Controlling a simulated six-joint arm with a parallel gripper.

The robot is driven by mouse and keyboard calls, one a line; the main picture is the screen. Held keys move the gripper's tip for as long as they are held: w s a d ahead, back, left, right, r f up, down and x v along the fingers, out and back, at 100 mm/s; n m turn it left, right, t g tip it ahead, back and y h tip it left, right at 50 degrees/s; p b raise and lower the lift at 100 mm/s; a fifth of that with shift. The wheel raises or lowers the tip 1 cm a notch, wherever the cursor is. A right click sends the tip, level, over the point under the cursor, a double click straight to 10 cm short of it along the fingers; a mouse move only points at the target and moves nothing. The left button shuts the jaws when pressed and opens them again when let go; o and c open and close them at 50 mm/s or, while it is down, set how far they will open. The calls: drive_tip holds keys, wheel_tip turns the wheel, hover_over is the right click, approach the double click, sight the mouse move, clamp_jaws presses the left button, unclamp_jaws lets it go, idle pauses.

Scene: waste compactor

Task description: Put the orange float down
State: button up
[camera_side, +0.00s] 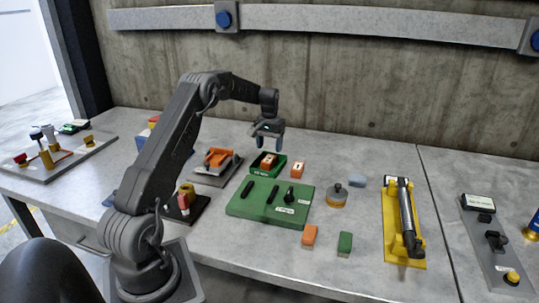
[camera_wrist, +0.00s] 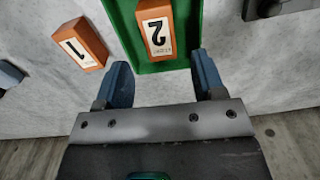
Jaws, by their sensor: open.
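An orange block marked 2 (camera_side: 266,161) lies in a green tray (camera_side: 281,163); in the wrist view the block (camera_wrist: 155,28) rests inside the green tray (camera_wrist: 194,20). A second orange block marked 1 (camera_side: 298,170) lies on the bare table beside the tray, also in the wrist view (camera_wrist: 85,45). I cannot tell which orange piece is the float. My gripper (camera_side: 268,143) is above the tray, pointing down. Its blue fingers (camera_wrist: 161,65) are apart with nothing between them, and block 2 shows just beyond their tips.
A green panel with black controls (camera_side: 268,206) stands in front of the tray. An orange block (camera_side: 310,235) and a green block (camera_side: 345,243) lie nearer the front edge. A yellow fixture with a cylinder (camera_side: 402,240) is to the right. A concrete wall (camera_side: 340,75) rises behind.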

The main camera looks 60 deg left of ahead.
sight(270, 158)
wheel_tip(270, 158, up, 7)
drive_tip(key=s+d+r+m+t, duration=0.1)
drive_tip(key=s+d+r, duration=0.1)
drive_tip(key=d+r, duration=0.45)
drive_tip(key=s+d+r+m+t+y, duration=0.1)
drive_tip(key=s+d+r, duration=0.15)
drive_tip(key=d, duration=0.65)
drive_tip(key=s+d+r+m, duration=0.2)
drive_tip(key=d+r, duration=0.3)
drive_tip(key=d, duration=0.3)
drive_tip(key=s+d+f+m+t, duration=0.1)
drive_tip(key=s+d+f+m, duration=0.1)
drive_tip(key=s+d, duration=0.5)
drive_tip(key=s+d+f+m+t+h, duration=0.1)
drive_tip(key=s+d+f+t, duration=0.1)
drive_tip(key=s+d, duration=0.6)
drive_tip(key=s, duration=0.4)
drive_tip(key=shift+f+m+t, duration=0.2)
drive_tip(key=shift+m+t, duration=0.1)
drive_tip(key=shift+m, duration=0.1)
drive_tip(key=shift+s+d, duration=0.1)
